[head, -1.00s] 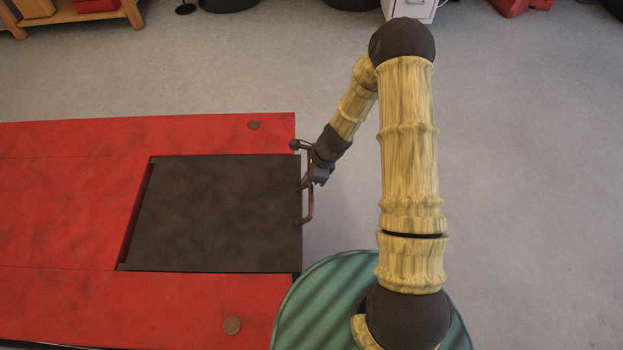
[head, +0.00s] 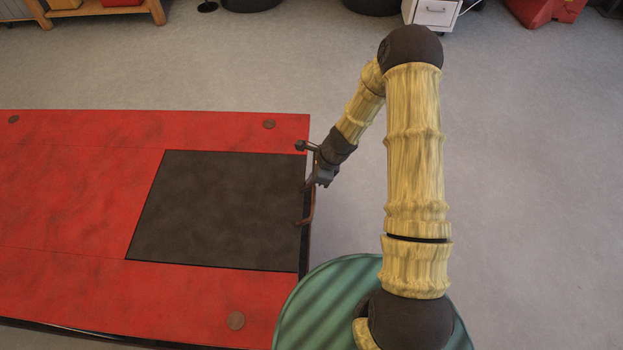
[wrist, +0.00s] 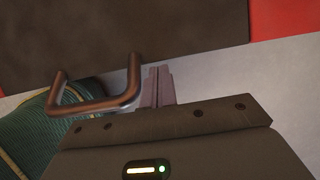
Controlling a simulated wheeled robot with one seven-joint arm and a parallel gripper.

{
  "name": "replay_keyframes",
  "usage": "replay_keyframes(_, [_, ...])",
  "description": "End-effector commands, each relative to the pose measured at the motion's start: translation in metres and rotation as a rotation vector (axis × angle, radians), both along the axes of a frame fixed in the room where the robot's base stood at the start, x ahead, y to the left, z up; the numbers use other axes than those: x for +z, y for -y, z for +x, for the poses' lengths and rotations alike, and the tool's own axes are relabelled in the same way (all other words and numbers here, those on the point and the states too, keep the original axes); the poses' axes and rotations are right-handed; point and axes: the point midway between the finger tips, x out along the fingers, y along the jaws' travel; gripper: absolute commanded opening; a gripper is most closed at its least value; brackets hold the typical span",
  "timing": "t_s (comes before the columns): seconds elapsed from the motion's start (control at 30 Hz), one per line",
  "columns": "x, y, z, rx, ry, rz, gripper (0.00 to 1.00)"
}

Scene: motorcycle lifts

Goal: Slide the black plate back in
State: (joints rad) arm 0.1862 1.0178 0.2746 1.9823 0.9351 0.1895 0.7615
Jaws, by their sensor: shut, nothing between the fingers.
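The black plate (head: 220,208) lies in the red lift top (head: 70,190), and no gap shows along its left edge in the head view. A brown bar handle (head: 311,208) sticks out from its right edge. My gripper (head: 306,187) is at that right edge, by the upper end of the handle. In the wrist view the shut fingers (wrist: 157,86) are beside the handle (wrist: 132,88), outside its loop, with their tips close to the edge of the plate (wrist: 120,35). I cannot tell whether they touch it.
A wooden shelf (head: 100,12) stands at the back left and a white cabinet (head: 432,12) at the back. A red object (head: 545,10) is at the back right.

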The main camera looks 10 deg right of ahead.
Motion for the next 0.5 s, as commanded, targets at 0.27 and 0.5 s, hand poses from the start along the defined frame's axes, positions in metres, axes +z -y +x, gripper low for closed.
replay_keyframes(0.27, [0.023,0.041,-0.004,-0.005,0.003,-0.01,0.0])
replay_keyframes(0.5, [0.066,0.056,-0.008,0.001,0.002,-0.011,0.0])
